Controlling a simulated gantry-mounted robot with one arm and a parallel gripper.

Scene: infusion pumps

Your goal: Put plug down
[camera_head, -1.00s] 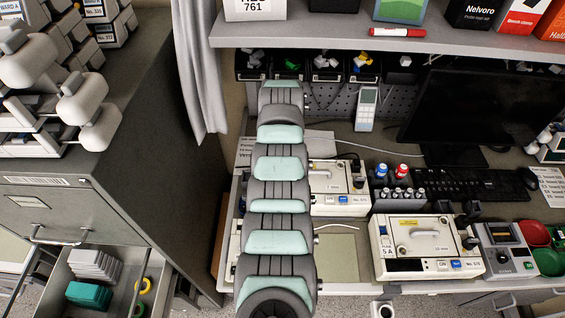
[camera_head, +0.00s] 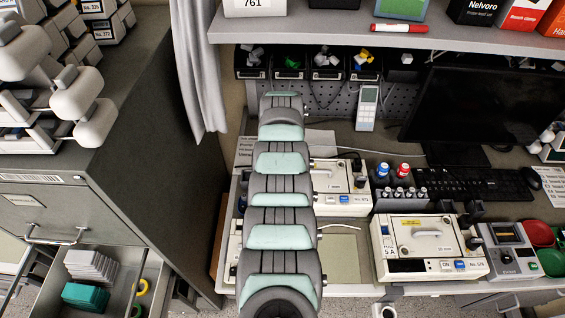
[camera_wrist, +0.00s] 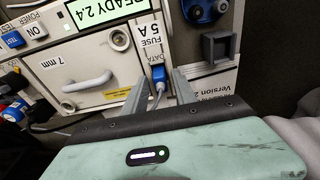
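In the wrist view, a blue plug (camera_wrist: 158,74) with a grey cable sits at the port marked DATA on the front of a white pump unit (camera_wrist: 88,62). The two fingers of my gripper (camera_wrist: 160,79) stand apart, one on each side of the plug and cable, with visible gaps. The plug appears to be at the port face; how deep it sits cannot be told. In the head view, my arm hides the gripper and this plug.
In the head view, white pump units stand on the bench, one at the right (camera_head: 430,247). A grey base unit (camera_head: 512,250) is beside it. The shelf (camera_head: 330,34) overhangs the back. An open drawer (camera_head: 125,270) is at the left. In the wrist view, a grey bracket (camera_wrist: 216,48) is right of the fingers.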

